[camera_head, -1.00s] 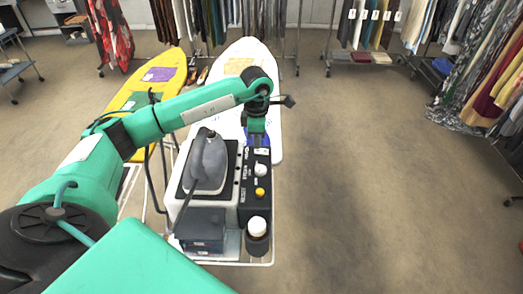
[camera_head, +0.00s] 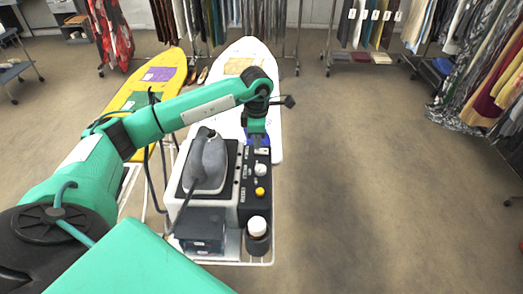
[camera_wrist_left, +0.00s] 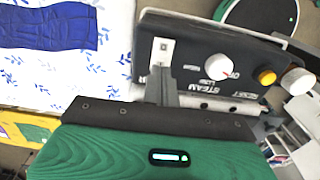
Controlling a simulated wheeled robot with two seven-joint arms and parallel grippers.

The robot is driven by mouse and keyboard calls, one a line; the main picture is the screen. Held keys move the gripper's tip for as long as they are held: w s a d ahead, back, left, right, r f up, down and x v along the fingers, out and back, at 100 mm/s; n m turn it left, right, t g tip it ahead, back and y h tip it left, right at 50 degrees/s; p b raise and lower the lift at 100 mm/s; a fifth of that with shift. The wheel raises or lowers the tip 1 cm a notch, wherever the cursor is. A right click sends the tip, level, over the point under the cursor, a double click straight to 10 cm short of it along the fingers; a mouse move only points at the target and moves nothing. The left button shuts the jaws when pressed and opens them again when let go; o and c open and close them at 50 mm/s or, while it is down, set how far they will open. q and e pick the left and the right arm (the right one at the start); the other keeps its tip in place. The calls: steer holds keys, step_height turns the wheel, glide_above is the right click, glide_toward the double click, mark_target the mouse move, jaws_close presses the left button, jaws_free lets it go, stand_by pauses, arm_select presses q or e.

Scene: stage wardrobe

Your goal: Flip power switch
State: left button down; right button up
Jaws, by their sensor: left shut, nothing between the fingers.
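The black control panel (camera_head: 251,190) stands beside the iron on the white ironing board. At its far end is a pale switch plate (camera_wrist_left: 162,51) with a small dark toggle, just beyond my left fingertips in the left wrist view. A white knob (camera_wrist_left: 216,67) and a yellow button (camera_wrist_left: 265,76) sit farther along the panel. My left gripper (camera_wrist_left: 161,73) is shut and empty, its tips at the near edge of the plate. I cannot tell whether they touch it. In the head view my left gripper (camera_head: 257,139) hangs over the panel's far end and partly hides the plate. My right gripper is out of view.
A grey iron (camera_head: 207,162) rests on its stand left of the panel. A white-capped bottle (camera_head: 257,228) stands at the panel's near end. A yellow ironing board (camera_head: 133,99) is to the left. The floor to the right is clear, with clothes racks behind.

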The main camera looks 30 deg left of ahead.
arm_select(q)
steer(key=shift+f+b, duration=0.55)
steer(key=shift+f, duration=0.2)
steer(key=shift+r, duration=0.15)
steer(key=shift+r+p, duration=1.6)
steer(key=shift+r, duration=1.85)
steer(key=shift+f, duration=0.1)
